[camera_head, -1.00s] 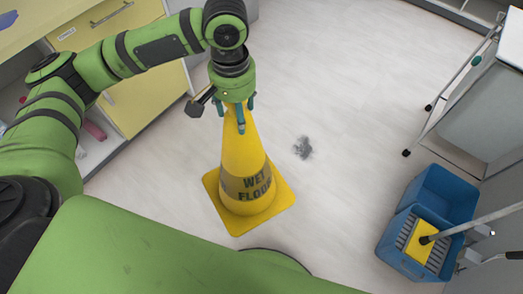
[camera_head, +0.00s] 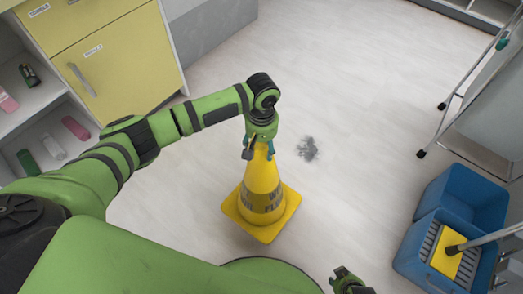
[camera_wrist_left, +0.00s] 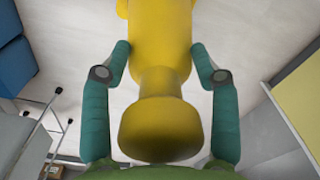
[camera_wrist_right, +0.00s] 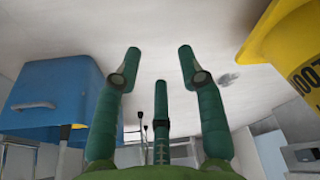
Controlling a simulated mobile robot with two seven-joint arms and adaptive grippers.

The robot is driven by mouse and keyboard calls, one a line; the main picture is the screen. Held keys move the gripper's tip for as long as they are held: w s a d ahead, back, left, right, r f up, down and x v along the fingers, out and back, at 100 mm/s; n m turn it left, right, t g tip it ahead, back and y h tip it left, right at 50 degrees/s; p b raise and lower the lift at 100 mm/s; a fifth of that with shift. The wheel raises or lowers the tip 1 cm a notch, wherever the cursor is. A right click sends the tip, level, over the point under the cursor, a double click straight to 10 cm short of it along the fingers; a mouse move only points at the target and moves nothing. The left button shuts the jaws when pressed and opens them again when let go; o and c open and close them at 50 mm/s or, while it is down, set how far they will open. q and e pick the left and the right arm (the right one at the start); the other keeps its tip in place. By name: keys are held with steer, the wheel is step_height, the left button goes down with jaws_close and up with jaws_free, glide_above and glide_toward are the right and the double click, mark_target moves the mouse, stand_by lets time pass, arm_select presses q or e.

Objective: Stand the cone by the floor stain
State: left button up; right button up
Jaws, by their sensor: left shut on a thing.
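The yellow wet-floor cone (camera_head: 263,178) is upright in the head view, with its square base (camera_head: 262,228) low over or on the floor; I cannot tell if it touches. My left gripper (camera_head: 260,148) is shut on the cone's top, which fills the space between the fingers in the left wrist view (camera_wrist_left: 158,100). The dark grey floor stain (camera_head: 307,148) lies beyond and right of the cone, apart from its base. The stain (camera_wrist_right: 228,79) and part of the cone (camera_wrist_right: 295,50) show in the right wrist view. My right gripper (camera_wrist_right: 158,68) is open and empty.
A blue mop bucket (camera_head: 440,228) with a yellow wringer part and handle stands at the right. A wheeled metal trolley (camera_head: 485,110) is behind it. Yellow drawers (camera_head: 100,60) and open shelves stand at the left. The floor around the stain is clear.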

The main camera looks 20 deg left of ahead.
mark_target(262, 178)
arm_select(q)
steer(key=shift+w+f+b, duration=0.1)
steer(key=shift+f+b, duration=0.55)
steer(key=shift+b, duration=0.05)
steer(key=shift+f+b, duration=0.55)
steer(key=shift+b, duration=0.2)
step_height(262, 178, down, 2)
steer(key=b, duration=0.4)
steer(key=shift+f, duration=0.25)
steer(key=shift+f+b, duration=0.8)
steer(key=shift+b, duration=0.35)
steer(key=shift+f+b, duration=0.2)
steer(key=shift+b, duration=0.1)
arm_select(e)
steer(key=w+a+r+t, duration=0.1)
steer(key=w+r, duration=0.1)
steer(key=r, duration=0.7)
steer(key=w+r+t, duration=0.1)
steer(key=w+r, duration=0.2)
steer(key=r, duration=0.7)
steer(key=shift+a+r+y, duration=0.25)
steer(key=shift+a+y, duration=0.05)
steer(key=shift+a, duration=0.05)
arm_select(q)
steer(key=shift+f, duration=0.55)
steer(key=o, duration=1.2)
